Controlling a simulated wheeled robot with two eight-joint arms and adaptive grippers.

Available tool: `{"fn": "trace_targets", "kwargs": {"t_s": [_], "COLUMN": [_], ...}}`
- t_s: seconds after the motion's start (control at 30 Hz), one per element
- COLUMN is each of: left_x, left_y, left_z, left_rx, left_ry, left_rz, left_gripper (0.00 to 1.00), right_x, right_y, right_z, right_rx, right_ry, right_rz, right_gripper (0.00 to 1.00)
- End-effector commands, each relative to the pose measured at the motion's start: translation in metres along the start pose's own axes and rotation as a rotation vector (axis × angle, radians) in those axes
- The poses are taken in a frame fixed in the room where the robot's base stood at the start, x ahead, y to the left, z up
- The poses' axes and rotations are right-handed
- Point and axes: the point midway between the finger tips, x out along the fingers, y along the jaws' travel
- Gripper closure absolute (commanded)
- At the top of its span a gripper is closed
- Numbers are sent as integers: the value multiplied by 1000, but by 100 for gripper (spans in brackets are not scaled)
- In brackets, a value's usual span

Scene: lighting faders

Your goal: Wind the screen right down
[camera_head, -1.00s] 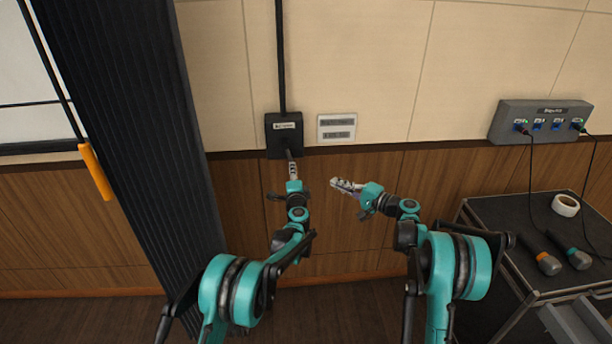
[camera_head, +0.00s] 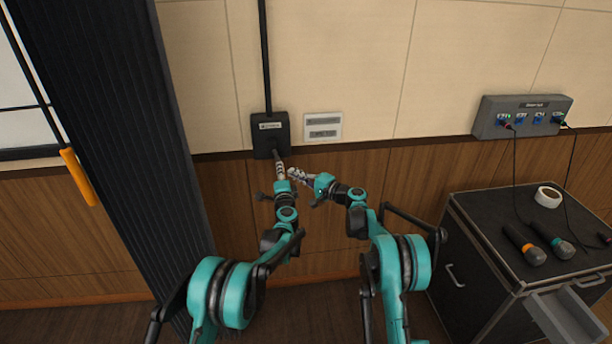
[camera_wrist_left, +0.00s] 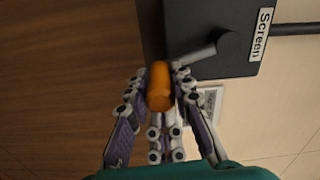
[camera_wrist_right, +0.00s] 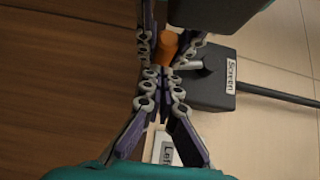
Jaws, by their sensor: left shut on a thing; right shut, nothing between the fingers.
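The black box labelled "Screen" (camera_head: 270,133) is on the wall; its label also shows in the left wrist view (camera_wrist_left: 262,35). A grey crank arm (camera_wrist_left: 195,56) comes out of it and leads to an orange crank knob (camera_wrist_left: 160,85). My left gripper (camera_head: 280,166) is shut on the orange knob, its fingers on both sides of it. My right gripper (camera_head: 295,174) is shut and empty, close to the right of the left gripper. In the right wrist view the orange knob (camera_wrist_right: 168,46) shows just beyond its fingers. A pale panel (camera_head: 16,100), perhaps the screen, is cut off at the left edge.
A ribbed black curtain (camera_head: 115,130) hangs at left, with an orange handle (camera_head: 77,177) on a rod. A pale wall plate (camera_head: 322,127) is beside the box. At right are a socket box (camera_head: 522,117) and a black cart (camera_head: 480,215) with microphones and tape.

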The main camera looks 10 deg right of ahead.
Motion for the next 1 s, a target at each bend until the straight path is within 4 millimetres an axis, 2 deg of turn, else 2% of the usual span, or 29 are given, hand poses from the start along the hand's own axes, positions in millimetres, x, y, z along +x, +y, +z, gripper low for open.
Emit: {"fn": "trace_targets", "kwargs": {"t_s": [0.43,0.6,0.8,0.83,0.9,1.0], "left_x": [0,0,0,0,0,0], "left_y": [0,0,-1,-1,-1,0], "left_z": [1,1,-2,-2,-3,-3], "left_rx": [-1,-1,-1,0,0,0], "left_ry": [-2,-2,3,4,6,5], "left_rz": [0,0,0,0,0,0], "left_gripper": [100,100,100,75,57,57], "right_x": [4,14,16,16,16,16], "right_y": [0,3,4,4,4,4], "right_z": [5,15,17,17,18,17], "right_rx": [0,0,-1,-1,-1,-1], "right_ry": [1,-2,-6,-6,-8,-6], "right_rz": [0,0,1,1,1,1], "right_gripper": [100,100,100,100,100,100]}}
